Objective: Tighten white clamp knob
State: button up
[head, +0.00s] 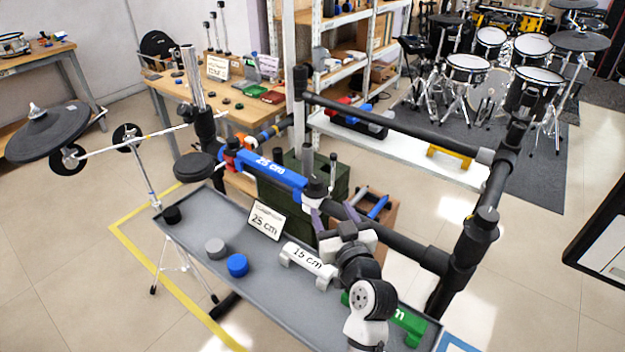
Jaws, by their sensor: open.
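A white clamp piece (311,203) sits on the black frame bar, just right of the blue 25 cm bar, under a dark post. It is small, and I cannot make out which part is its knob. My gripper (334,214) is open, its two purple-grey fingers pointing at the black bar just right of the white piece. One finger is close to the white piece; I cannot tell whether they touch. My gripper's body and wrist hide part of the bar and tray behind them.
A grey tray (195,222) below holds a white 15 cm spacer (308,262), a green spacer (408,322), a grey knob (215,247), a blue knob (237,265) and a 25 cm sign (266,220). The black frame (400,130) rises behind. A blue 25 cm bar (270,170) lies left.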

aim_at(318, 185)
jog(key=p+x, duration=0.2)
jog(key=x, duration=0.3)
jog(key=p+x, duration=0.2)
jog(key=x, duration=0.4)
jog(key=shift+w+a+r, duration=0.15)
jog(key=shift+r, duration=0.05)
jog(key=shift+w+a+f, duration=0.15)
jog(key=shift+w+a, duration=0.05)
jog(key=shift+w, duration=0.4)
jog(key=c, duration=1)
